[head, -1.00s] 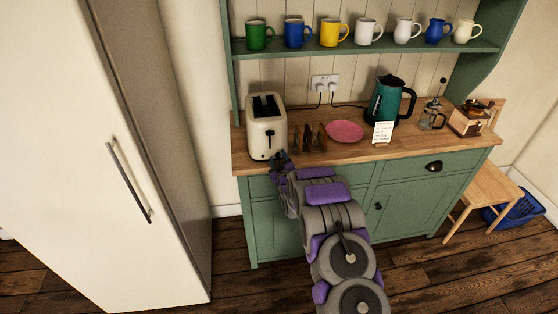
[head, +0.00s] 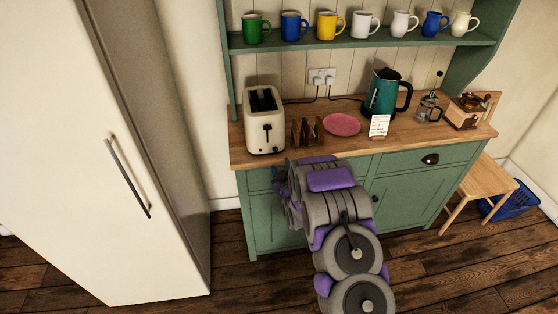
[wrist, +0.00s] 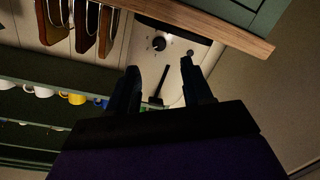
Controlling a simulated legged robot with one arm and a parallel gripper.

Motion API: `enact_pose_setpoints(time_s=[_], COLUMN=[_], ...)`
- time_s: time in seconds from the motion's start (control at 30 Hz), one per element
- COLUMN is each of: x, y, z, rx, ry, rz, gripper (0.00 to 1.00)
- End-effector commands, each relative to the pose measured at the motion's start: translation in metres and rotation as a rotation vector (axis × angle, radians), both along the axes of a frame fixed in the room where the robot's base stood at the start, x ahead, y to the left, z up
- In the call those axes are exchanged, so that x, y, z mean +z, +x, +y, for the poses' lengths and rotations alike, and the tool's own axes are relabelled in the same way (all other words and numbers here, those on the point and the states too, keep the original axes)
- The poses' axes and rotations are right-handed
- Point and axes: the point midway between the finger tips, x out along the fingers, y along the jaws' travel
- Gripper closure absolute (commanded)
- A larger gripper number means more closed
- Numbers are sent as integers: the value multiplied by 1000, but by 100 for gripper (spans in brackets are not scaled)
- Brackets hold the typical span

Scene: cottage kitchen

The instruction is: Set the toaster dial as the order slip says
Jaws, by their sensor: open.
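The cream toaster (head: 265,132) stands at the left end of the wooden counter. In the wrist view the picture is upside down, and the toaster's front (wrist: 190,40) shows a dark round dial (wrist: 158,44) with small marks around it. My gripper (wrist: 160,67) is open and empty, its two dark fingers pointing toward the toaster's front with the dial just beyond and between the tips. I see no contact. In the head view my arm hides the gripper. The order slip (head: 379,125) stands on the counter; its writing is too small to read.
A toast rack (head: 307,131) with toast stands right of the toaster, then a pink plate (head: 342,125), teal kettle (head: 380,95), French press (head: 429,107) and coffee grinder (head: 467,112). Mugs line the shelf above. A white fridge (head: 70,160) stands at left.

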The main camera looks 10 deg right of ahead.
Motion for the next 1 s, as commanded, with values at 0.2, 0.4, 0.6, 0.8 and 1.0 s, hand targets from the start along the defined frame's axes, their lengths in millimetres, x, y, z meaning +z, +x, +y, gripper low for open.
enact_pose_setpoints(time_s=[0.2,0.4,0.6,0.8,1.0], x=[2,5,5,6,6], y=[-36,-65,-81,-86,-85], z=[-2,-3,-4,-4,-4], rx=[0,1,2,1,1], ry=[0,0,0,0,0], rz=[4,2,1,0,-2], gripper=[50,50,50,50,50])
